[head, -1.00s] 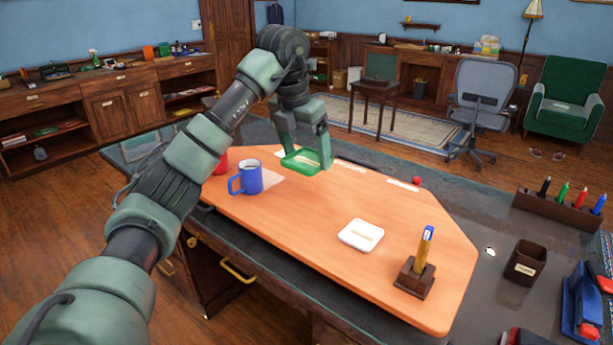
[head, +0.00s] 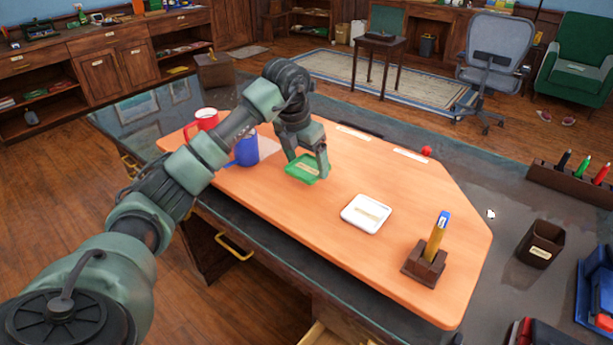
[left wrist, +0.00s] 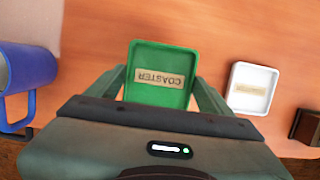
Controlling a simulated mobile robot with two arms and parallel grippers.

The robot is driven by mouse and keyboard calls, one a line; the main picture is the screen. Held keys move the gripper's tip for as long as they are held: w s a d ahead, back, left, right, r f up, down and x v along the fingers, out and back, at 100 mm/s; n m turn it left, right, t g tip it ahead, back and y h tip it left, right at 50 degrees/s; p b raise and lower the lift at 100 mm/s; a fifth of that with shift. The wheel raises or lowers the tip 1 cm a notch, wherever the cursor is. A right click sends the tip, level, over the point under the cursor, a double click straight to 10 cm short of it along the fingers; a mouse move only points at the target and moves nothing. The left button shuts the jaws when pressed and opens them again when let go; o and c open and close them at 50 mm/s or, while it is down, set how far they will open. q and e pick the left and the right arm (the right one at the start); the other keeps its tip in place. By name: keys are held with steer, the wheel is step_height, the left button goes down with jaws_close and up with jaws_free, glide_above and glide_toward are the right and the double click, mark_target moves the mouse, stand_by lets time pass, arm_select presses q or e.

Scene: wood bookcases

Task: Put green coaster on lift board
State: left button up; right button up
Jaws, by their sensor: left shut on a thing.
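The green coaster (head: 303,170) is a square tray with a label. In the left wrist view the coaster (left wrist: 160,72) sits between the fingers, its label reading COASTER upside down. My left gripper (head: 307,166) is shut on it, over the middle of the orange-brown board (head: 300,215), which I take to be the lift board. The coaster is low, at or just above the board; I cannot tell whether it touches. My right gripper is in neither view.
A white coaster (head: 366,213) lies right of the green one. A blue mug (head: 246,152) and red mug (head: 205,119) stand left. A wooden holder (head: 424,264) with a blue-topped item stands on the board's right part. A red ball (head: 426,151) sits at the far edge.

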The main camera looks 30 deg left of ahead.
mark_target(305, 171)
arm_select(q)
steer(key=shift+f, duration=2.4)
steer(key=shift+f, duration=0.1)
steer(key=o, duration=1.4)
steer(key=shift+c, duration=0.2)
steer(key=v, duration=1.2)
